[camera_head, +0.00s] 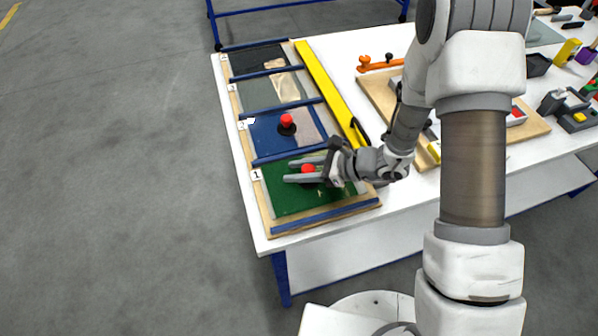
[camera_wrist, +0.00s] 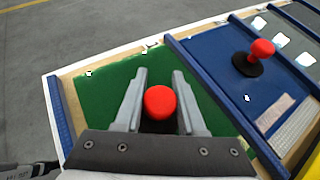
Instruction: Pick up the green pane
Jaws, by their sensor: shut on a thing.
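The green pane (camera_head: 290,202) lies in the nearest section of the wooden board, beside the label "1", between two blue strips. It also shows in the wrist view (camera_wrist: 105,98). A red knob (camera_wrist: 160,102) stands on it. My gripper (camera_head: 291,171) reaches in from the right with its two grey fingers on either side of the knob. It is shut on this knob, which is the handle of the green pane. The pane looks level; I cannot tell any gap beneath it. The knob's base is partly hidden by the fingers.
A blue pane with a red knob (camera_head: 287,120) lies in the section behind. Grey and dark panes fill the farther sections. A yellow bar (camera_head: 325,85) runs along the board's right side. An orange handle (camera_head: 378,64) and another wooden board stand farther right.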

